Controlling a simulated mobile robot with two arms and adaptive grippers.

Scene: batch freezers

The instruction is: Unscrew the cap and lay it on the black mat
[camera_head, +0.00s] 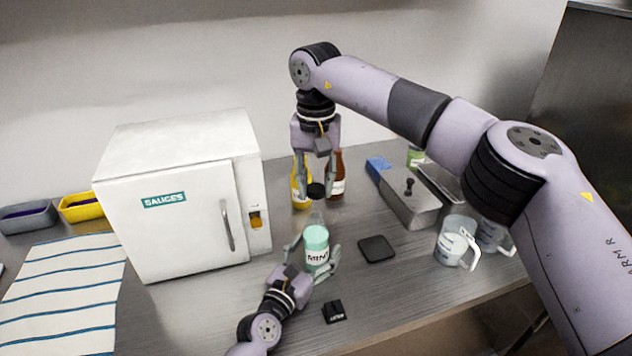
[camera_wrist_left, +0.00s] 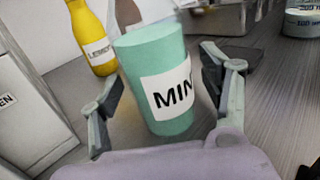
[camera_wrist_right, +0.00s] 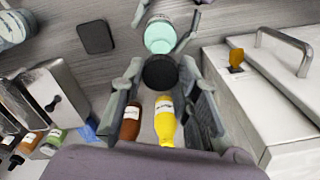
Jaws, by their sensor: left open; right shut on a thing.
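The mint bottle (camera_head: 316,240), teal with a white label, stands upright on the counter. It also shows in the left wrist view (camera_wrist_left: 150,55) and the right wrist view (camera_wrist_right: 160,38). My left gripper (camera_head: 314,250) is open, its fingers on either side of the bottle, with gaps beside it in the left wrist view. My right gripper (camera_head: 316,186) points down above the bottle, shut on the black cap (camera_wrist_right: 160,72). The black mat (camera_head: 377,249) lies bare to the right of the bottle.
A white freezer box (camera_head: 190,215) stands left of the bottle. Yellow (camera_head: 299,185) and brown (camera_head: 338,178) bottles stand behind. A metal container (camera_head: 410,205) and measuring jugs (camera_head: 452,248) are at the right. A small black sign (camera_head: 333,312) sits near the front edge.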

